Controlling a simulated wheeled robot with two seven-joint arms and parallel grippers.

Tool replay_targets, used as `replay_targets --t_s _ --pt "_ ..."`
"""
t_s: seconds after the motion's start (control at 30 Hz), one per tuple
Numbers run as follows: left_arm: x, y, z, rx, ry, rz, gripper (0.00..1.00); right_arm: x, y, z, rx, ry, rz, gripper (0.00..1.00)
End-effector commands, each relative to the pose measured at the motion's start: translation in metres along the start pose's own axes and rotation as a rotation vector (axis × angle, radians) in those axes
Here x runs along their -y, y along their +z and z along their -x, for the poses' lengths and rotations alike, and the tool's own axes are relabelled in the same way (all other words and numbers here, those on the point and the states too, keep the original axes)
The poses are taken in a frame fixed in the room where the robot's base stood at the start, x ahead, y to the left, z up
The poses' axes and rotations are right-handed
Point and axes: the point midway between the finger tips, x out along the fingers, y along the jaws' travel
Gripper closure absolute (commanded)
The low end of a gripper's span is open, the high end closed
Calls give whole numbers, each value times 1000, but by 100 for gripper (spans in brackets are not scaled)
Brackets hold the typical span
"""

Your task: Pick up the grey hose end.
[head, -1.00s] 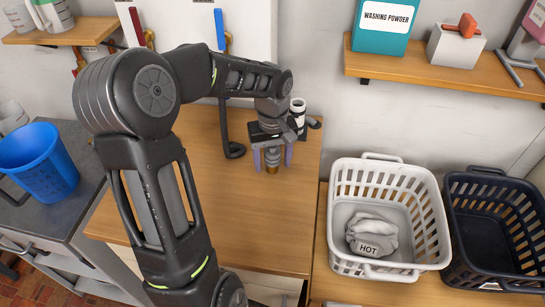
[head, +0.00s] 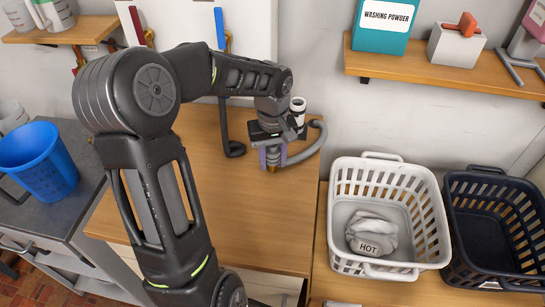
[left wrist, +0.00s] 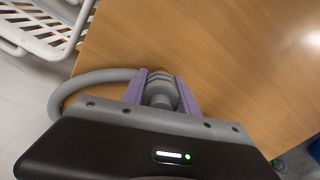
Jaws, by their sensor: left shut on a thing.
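The grey hose end (left wrist: 160,92), a ribbed grey piece with a brass-coloured tip, is between the purple fingers of my left gripper (left wrist: 161,86). In the head view my left gripper (head: 273,157) is shut around the hose end (head: 272,168), which points down over the wooden worktop. I cannot tell whether its tip touches the wood. The grey hose (head: 314,147) curves from it to the right and up behind the gripper; it also shows at the left in the left wrist view (left wrist: 78,88). My right gripper is not in view.
A white basket (head: 345,215) holding a grey bag marked HOT stands to the right, beside a dark basket (head: 455,240). A black hose (head: 228,130) hangs behind the arm. The front worktop (head: 255,225) is clear.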

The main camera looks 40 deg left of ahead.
Motion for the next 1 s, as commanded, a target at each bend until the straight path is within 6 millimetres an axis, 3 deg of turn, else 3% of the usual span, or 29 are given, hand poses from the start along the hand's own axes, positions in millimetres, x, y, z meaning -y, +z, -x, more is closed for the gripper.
replay_targets --t_s 0.23,0.57,0.77,1.0 --pt "0 0 0 0 0 0 99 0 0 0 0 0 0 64" --pt "0 -1 4 -2 1 0 100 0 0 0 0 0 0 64" --pt "-1 -1 30 -5 4 0 100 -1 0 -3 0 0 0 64" --pt "-1 0 76 -4 3 0 100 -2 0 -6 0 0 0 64"
